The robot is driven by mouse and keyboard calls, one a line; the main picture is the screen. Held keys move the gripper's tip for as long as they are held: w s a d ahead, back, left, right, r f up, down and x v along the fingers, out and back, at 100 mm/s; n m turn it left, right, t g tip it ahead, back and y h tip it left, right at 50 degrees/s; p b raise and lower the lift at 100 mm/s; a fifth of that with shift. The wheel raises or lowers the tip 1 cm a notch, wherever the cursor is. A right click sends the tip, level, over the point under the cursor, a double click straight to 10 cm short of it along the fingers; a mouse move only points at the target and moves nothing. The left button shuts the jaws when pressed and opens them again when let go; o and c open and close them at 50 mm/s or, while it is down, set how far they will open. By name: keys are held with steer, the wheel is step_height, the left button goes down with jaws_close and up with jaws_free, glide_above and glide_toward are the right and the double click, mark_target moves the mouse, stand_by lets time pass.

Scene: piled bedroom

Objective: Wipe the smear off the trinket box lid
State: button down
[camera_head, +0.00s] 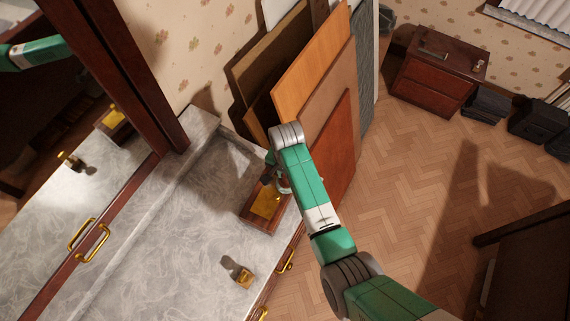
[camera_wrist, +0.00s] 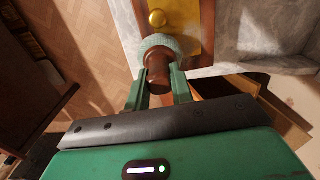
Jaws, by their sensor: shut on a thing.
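The trinket box (camera_head: 255,217) is a brown wooden box with a gold lid (camera_head: 266,202), standing on the marble dresser top near its front edge. My gripper (camera_wrist: 158,90) is shut on the brown handle of a wiping tool (camera_wrist: 157,68) with a round grey-green pad (camera_wrist: 158,42). The pad is at the lid; I cannot tell whether it touches. In the head view my arm hides part of the box. I cannot make out the smear.
A small gold bottle (camera_head: 243,277) stands on the marble top (camera_head: 205,230), which is otherwise mostly clear. Tall boards (camera_head: 310,75) lean behind the box. A mirror (camera_head: 70,125) is at left. A red-brown cabinet (camera_head: 438,75) stands across the parquet floor.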

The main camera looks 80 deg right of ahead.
steer(key=shift+f, duration=0.55)
steer(key=shift+f, duration=0.3)
steer(key=w+d+r, duration=0.2)
steer(key=w, duration=0.7)
stand_by(0.6)
